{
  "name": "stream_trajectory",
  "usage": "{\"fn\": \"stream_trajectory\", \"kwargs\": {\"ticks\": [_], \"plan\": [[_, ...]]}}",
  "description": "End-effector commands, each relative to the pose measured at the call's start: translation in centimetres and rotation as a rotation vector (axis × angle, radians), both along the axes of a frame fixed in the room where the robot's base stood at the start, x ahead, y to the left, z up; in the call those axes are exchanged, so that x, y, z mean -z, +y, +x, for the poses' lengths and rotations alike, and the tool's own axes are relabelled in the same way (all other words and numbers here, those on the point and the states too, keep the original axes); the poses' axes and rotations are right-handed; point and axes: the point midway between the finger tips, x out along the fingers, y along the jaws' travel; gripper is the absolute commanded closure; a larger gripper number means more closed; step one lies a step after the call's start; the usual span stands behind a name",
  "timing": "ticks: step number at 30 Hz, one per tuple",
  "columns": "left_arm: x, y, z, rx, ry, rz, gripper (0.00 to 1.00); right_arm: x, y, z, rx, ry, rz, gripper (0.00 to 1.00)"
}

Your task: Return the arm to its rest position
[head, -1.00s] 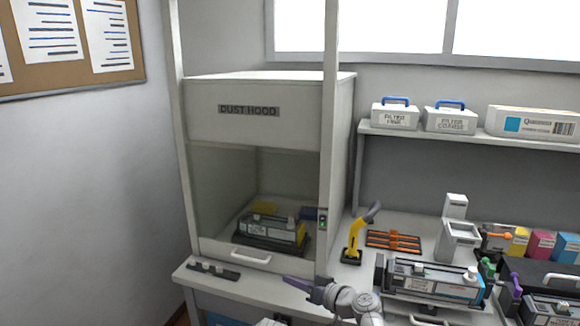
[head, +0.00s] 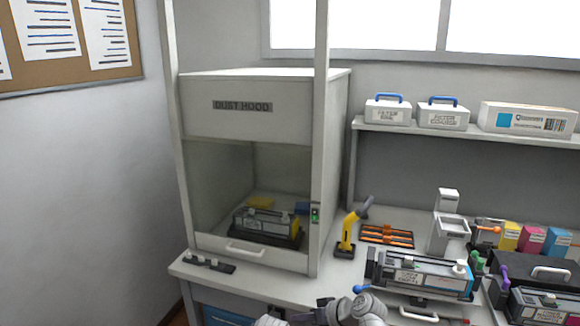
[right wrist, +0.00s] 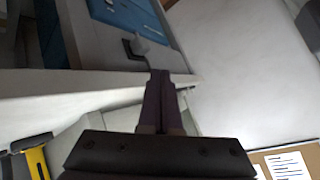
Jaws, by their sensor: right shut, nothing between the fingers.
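My right gripper (head: 306,318) is low at the bottom edge of the head view, in front of the workbench, partly cut off by the frame. In the right wrist view its two dark fingers (right wrist: 160,82) are pressed together, with nothing between them. My left gripper is not in view. A toner cartridge (head: 262,224) lies inside the dust hood (head: 242,106). Another cartridge (head: 420,272) lies on the bench to the right, and a third (head: 545,306) sits at the lower right.
A yellow tool (head: 347,232) stands beside the hood, near an orange rack (head: 387,235). A blue-tipped item (head: 361,289) lies near the bench front. A small dark strip (head: 210,264) lies on the left bench corner. A blue drawer (head: 228,317) is below.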

Motion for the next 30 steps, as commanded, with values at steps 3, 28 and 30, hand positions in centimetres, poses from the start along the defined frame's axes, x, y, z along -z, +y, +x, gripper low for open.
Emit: {"fn": "stream_trajectory", "kwargs": {"ticks": [3, 28, 30], "plan": [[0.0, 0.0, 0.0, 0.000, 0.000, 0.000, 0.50, 2.8, -2.1, -2.2, 0.028, 0.139, -0.120, 1.00], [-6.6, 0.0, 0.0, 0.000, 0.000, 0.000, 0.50, 1.6, -5.9, -14.1, 0.141, 0.569, -0.766, 1.00], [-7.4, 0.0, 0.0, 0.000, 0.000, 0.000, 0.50, 0.8, -4.7, -14.9, 0.105, 0.566, -0.791, 1.00]]}}
